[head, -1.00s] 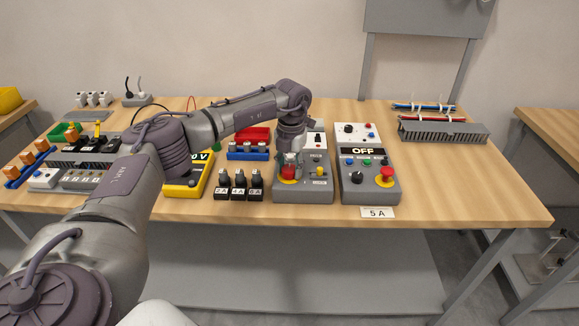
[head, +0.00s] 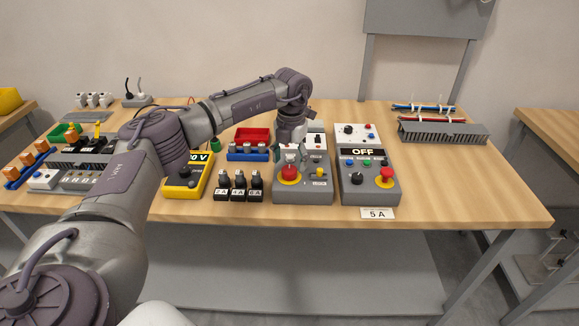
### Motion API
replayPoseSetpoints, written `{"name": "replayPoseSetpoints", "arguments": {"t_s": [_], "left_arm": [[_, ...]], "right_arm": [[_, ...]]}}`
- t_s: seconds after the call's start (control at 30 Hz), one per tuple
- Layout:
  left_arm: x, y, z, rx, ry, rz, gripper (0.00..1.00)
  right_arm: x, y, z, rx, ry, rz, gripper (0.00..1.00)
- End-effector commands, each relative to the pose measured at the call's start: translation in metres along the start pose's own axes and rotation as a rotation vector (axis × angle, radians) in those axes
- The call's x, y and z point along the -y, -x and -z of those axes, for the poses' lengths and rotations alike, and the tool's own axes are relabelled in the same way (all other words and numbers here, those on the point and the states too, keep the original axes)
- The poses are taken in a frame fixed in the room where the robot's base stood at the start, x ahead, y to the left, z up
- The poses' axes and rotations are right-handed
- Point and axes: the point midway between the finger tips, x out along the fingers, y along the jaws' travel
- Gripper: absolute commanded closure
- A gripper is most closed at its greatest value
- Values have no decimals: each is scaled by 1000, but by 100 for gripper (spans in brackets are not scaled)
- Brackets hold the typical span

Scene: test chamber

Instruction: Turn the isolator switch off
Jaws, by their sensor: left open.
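The isolator switch is a red knob on a yellow surround (head: 289,174). It sits on a grey box (head: 302,194) near the front of the bench. A small yellow part marked LOCK (head: 319,172) is to its right. My left gripper (head: 290,154) is open and just behind and above the red knob, with a small gap seeming to show between them. The gripper hides part of the box's rear. The exact angle of the knob is too small to tell. My right gripper is not in view.
A second grey box (head: 364,155) with an OFF display stands close to the right. Black fuse blocks (head: 239,187) and a yellow meter (head: 186,183) are to the left. A red tray (head: 253,135) lies behind. The bench's front right (head: 470,195) is clear.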

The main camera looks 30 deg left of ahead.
Motion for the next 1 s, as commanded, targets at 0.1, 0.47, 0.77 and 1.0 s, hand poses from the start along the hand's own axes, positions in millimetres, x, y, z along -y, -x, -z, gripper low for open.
{"name": "replayPoseSetpoints", "arguments": {"t_s": [0.1,0.47,0.77,1.0], "left_arm": [[0,29,-1,4,1,0,30],[0,86,0,1,1,-1,30],[0,93,0,1,1,0,30],[0,92,0,0,1,0,30]], "right_arm": [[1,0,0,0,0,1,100],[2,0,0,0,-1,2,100],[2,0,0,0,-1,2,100],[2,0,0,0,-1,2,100]]}}
